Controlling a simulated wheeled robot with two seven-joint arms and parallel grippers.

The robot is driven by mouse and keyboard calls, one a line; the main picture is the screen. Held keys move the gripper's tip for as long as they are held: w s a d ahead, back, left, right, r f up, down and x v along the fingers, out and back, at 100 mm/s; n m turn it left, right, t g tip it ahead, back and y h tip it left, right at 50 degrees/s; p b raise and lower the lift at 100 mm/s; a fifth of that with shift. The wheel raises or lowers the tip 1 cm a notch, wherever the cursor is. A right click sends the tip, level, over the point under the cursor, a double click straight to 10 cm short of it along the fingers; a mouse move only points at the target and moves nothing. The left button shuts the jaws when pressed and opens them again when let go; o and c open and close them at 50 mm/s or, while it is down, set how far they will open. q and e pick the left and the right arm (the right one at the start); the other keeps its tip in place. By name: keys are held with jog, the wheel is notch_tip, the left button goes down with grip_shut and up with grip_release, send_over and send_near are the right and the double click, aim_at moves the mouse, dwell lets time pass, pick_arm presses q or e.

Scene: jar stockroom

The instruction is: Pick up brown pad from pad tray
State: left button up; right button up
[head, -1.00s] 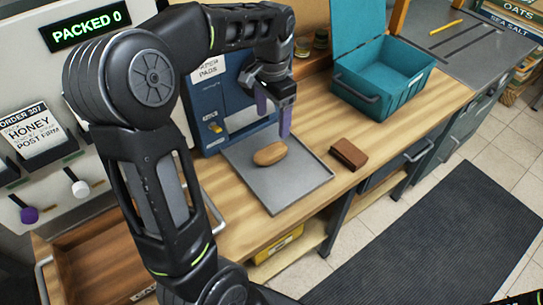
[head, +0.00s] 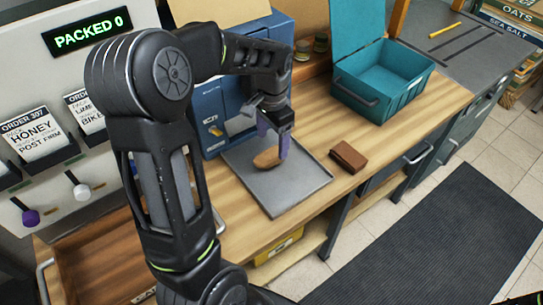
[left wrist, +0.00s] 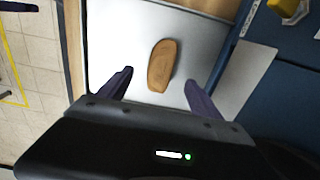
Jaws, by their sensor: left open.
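The brown pad (head: 265,160) is a tan-brown rounded oblong lying on the grey pad tray (head: 283,193). My left gripper (head: 273,143) is over the tray, with its purple fingers pointing down and partly hiding the pad's right end in the head view. In the left wrist view the pad (left wrist: 162,65) lies beyond and between the two spread fingertips of my left gripper (left wrist: 157,80), with clear space on both sides. The fingers are open and hold nothing. My right gripper is not in view.
A darker brown block (head: 348,157) lies on the wooden counter right of the tray. An open teal box (head: 385,100) stands farther back right. The blue dispenser (head: 212,115) rises behind the tray, close to my left arm. Counter between tray and teal box is mostly clear.

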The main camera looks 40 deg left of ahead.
aim_at(272, 153)
pick_arm(q)
notch_tip(272, 153, down, 5)
jog(key=shift+s+f+p, duration=0.1)
jog(key=shift+s+p, duration=0.05)
jog(key=shift+p, duration=0.3)
jog(key=shift+c, duration=0.3)
jog(key=c, duration=1.4)
